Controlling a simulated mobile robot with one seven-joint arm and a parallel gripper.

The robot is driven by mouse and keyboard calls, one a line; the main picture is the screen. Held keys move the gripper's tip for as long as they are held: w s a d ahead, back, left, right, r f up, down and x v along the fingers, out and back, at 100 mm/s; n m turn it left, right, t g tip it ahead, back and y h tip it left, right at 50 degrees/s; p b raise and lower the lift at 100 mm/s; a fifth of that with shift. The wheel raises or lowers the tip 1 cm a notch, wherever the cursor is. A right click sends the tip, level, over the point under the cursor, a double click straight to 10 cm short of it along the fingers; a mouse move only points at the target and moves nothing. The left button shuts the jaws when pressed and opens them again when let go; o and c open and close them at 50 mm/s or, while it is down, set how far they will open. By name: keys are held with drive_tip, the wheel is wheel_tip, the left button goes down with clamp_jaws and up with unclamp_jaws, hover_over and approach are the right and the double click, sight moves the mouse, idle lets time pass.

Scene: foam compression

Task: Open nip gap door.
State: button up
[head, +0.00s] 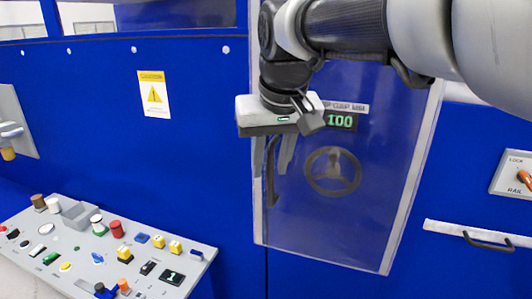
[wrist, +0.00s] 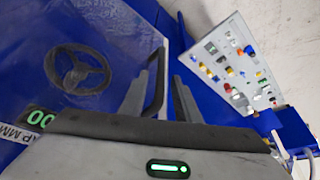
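The nip gap door (head: 350,215) is a see-through panel with pale metal edges on the blue machine front, and it looks closed. A dark handwheel (head: 332,171) shows through it. A dark upright handle (head: 271,185) is at the door's left edge. My gripper (head: 272,168) is at this handle, pointing down, with its fingers apart. In the wrist view the handle (wrist: 157,82) shows between the two fingers of my gripper (wrist: 160,76), with gaps visible on both sides. I cannot tell whether either finger touches it. The door also fills the left of the wrist view (wrist: 105,35).
A green display (head: 341,121) reads 100 on the door's upper part. A sloped control panel (head: 75,250) with several buttons stands at lower left. A rail lock switch (head: 522,178) and a drawer-like handle (head: 487,242) are at right. A yellow warning label (head: 154,94) is at left.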

drive_tip(key=shift+f, duration=0.15)
drive_tip(key=shift+c, duration=0.4)
clamp_jaws()
